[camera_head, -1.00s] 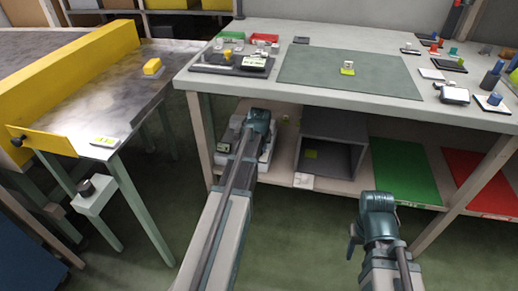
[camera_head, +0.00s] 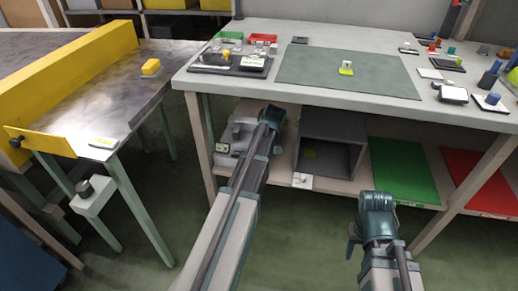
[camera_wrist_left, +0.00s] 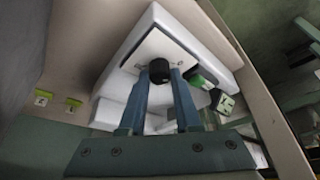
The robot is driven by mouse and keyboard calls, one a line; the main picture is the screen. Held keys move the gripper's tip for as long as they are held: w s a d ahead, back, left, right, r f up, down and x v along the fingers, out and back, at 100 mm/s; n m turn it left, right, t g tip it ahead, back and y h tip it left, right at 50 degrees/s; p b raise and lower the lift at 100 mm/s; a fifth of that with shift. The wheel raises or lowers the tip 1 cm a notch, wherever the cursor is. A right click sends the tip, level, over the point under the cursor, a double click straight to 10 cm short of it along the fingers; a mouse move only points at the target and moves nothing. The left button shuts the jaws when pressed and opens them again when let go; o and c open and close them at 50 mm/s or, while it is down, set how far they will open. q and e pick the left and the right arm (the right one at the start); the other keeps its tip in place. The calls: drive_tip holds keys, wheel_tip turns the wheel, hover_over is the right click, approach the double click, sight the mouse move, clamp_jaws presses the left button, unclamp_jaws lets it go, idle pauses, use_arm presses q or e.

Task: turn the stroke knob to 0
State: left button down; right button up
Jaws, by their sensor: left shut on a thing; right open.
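A black round knob (camera_wrist_left: 159,70) stands on the pale top plate of a white device (camera_wrist_left: 160,22) in the left wrist view. My left gripper (camera_wrist_left: 166,76) is shut on this knob, with one finger on each side of it. Any scale or mark on the knob is too small to read. In the head view the white device (camera_head: 228,162) sits on the lower shelf, partly hidden by my left arm; the left fingertips are hidden there. My right gripper (camera_head: 353,240) is open and empty, low in front of the bench.
A grey open box (camera_head: 331,126) stands on the shelf (camera_head: 345,186) right of the device. Green (camera_head: 404,170) and red (camera_head: 475,178) mats lie further right. A table with a yellow guard (camera_head: 70,80) and another dark knob (camera_head: 83,187) stand at left.

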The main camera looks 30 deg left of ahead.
idle(0.4)
use_arm(q)
drive_tip(key=c, duration=0.6)
unclamp_jaws()
drive_tip(key=shift+d+r+p, duration=0.1)
drive_tip(key=shift+r+p, duration=0.2)
drive_tip(key=shift+p, duration=0.05)
drive_tip(key=p+v, duration=0.4)
drive_tip(key=v, duration=0.1)
drive_tip(key=shift+r+p, duration=0.15)
drive_tip(key=shift+p, duration=0.25)
drive_tip(key=shift+s+d+f+b, duration=0.25)
drive_tip(key=shift+s+d, duration=0.05)
drive_tip(key=shift+d, duration=0.15)
drive_tip(key=shift+s+d+f+b, duration=0.2)
drive_tip(key=shift+s+d, duration=0.15)
drive_tip(key=shift+d, duration=0.1)
drive_tip(key=s+d, duration=0.4)
drive_tip(key=d, duration=0.4)
drive_tip(key=shift+s+d, duration=0.2)
drive_tip(key=shift+d, duration=0.15)
